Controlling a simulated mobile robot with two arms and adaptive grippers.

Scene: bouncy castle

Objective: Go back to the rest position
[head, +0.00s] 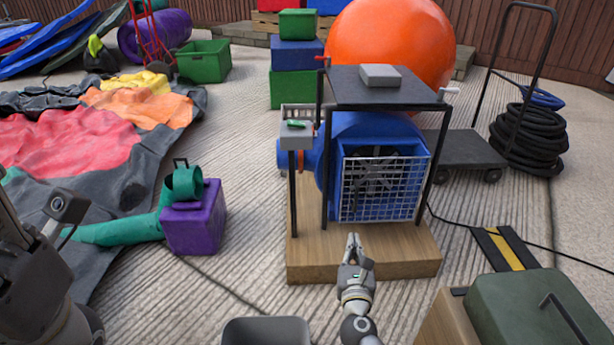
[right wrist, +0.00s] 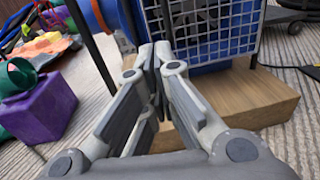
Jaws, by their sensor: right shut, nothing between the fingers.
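My right gripper (head: 353,246) is shut and empty in the head view, in front of the blue blower (head: 372,135) and above the front part of its wooden base (head: 370,260). In the right wrist view its fingers (right wrist: 156,52) meet, with the blower's white grille (right wrist: 215,30) just beyond. My left arm (head: 35,270) shows at the lower left edge of the head view. I cannot make out the fingers of its gripper.
A black frame (head: 385,88) stands over the blower. A purple block (head: 193,225) with a green tube is to the left. A grey bin (head: 266,331) and a dark green case (head: 535,305) are near the bottom. A cable runs right.

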